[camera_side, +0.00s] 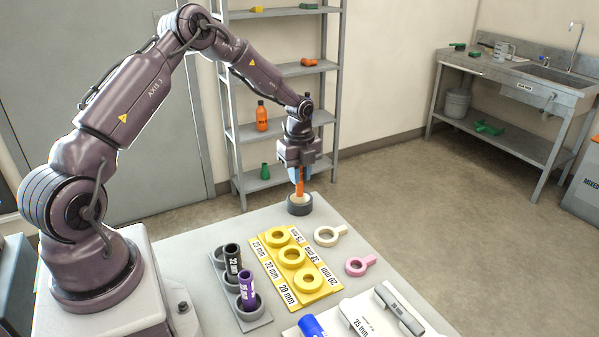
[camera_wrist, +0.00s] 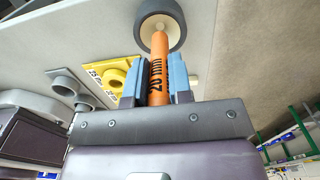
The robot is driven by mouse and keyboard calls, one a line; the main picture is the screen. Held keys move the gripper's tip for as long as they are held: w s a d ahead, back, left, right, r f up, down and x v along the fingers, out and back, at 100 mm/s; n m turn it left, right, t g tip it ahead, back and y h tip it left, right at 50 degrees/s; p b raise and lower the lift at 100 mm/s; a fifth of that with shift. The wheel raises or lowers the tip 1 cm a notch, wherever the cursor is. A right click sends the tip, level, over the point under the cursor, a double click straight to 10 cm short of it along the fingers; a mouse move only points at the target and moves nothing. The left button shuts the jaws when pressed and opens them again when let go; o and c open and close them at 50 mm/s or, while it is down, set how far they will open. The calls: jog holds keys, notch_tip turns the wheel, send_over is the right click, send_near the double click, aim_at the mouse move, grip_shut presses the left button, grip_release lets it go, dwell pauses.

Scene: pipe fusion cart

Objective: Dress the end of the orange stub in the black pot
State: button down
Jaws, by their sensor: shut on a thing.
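My gripper (camera_side: 299,174) is shut on the orange stub (camera_side: 300,187) and holds it upright above the far corner of the table. In the wrist view the stub (camera_wrist: 160,68), marked "20 mm", lies between my two blue finger pads (camera_wrist: 160,82). The black pot (camera_side: 299,206) stands on the table directly under the stub. In the wrist view the pot (camera_wrist: 148,26) shows a dark wall around a pale inside. The stub's lower end is over or at the pale inside; I cannot tell whether it touches.
A yellow ring board (camera_side: 312,294), a grey holder (camera_side: 256,325) with black and purple stubs, a cream ring tool (camera_side: 327,236) and a pink ring tool (camera_side: 357,266) lie nearer on the table. A white tray (camera_side: 345,331) holds a blue piece. Shelving stands behind the pot.

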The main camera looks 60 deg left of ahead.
jog(key=shift+f, duration=1.25)
dwell(0.4)
